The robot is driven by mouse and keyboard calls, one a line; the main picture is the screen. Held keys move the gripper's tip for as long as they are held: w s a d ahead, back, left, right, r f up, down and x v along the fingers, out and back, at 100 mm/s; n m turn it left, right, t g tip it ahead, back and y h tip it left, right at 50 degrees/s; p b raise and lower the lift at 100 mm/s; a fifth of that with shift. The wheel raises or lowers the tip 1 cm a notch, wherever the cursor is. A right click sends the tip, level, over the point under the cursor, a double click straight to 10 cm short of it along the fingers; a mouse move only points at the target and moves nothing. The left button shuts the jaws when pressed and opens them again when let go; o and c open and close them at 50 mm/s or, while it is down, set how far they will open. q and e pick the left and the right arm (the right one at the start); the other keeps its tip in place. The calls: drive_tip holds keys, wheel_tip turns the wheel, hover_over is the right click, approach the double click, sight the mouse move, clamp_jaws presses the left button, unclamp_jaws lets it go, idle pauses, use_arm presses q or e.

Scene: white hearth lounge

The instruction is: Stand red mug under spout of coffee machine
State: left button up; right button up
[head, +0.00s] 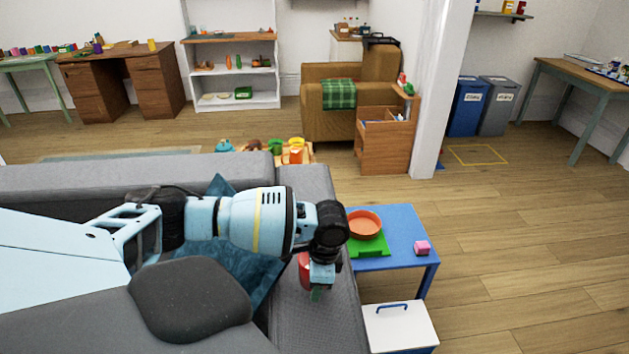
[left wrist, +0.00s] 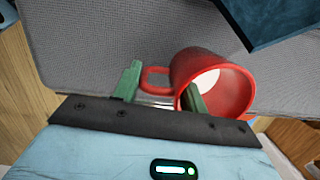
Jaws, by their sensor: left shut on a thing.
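The red mug (head: 303,271) is at my left gripper (head: 316,293), over the grey sofa arm, and is partly hidden by the gripper in the head view. In the left wrist view the mug (left wrist: 215,80) has its open mouth towards the camera and a pale inside. Its handle (left wrist: 154,78) lies between the green fingers of my left gripper (left wrist: 162,88), which is shut on the mug. I cannot tell whether the mug touches the sofa arm. I cannot make out a coffee machine or its spout. My right gripper is not in view.
The grey sofa arm (head: 345,310) lies beneath the gripper. A white box (head: 400,328) stands in front. Wooden floor is open at right.

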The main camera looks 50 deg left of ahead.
use_arm(q)
drive_tip(key=shift+w+a+f, duration=0.15)
drive_tip(key=shift+a+f, duration=0.1)
drive_tip(key=shift+f, duration=0.65)
drive_tip(key=shift+w+a+f, duration=0.15)
drive_tip(key=shift+a+f, duration=0.1)
drive_tip(key=shift+f, duration=0.6)
drive_tip(key=o, duration=1.3)
drive_tip(key=shift+f, duration=0.15)
drive_tip(key=shift+o, duration=0.2)
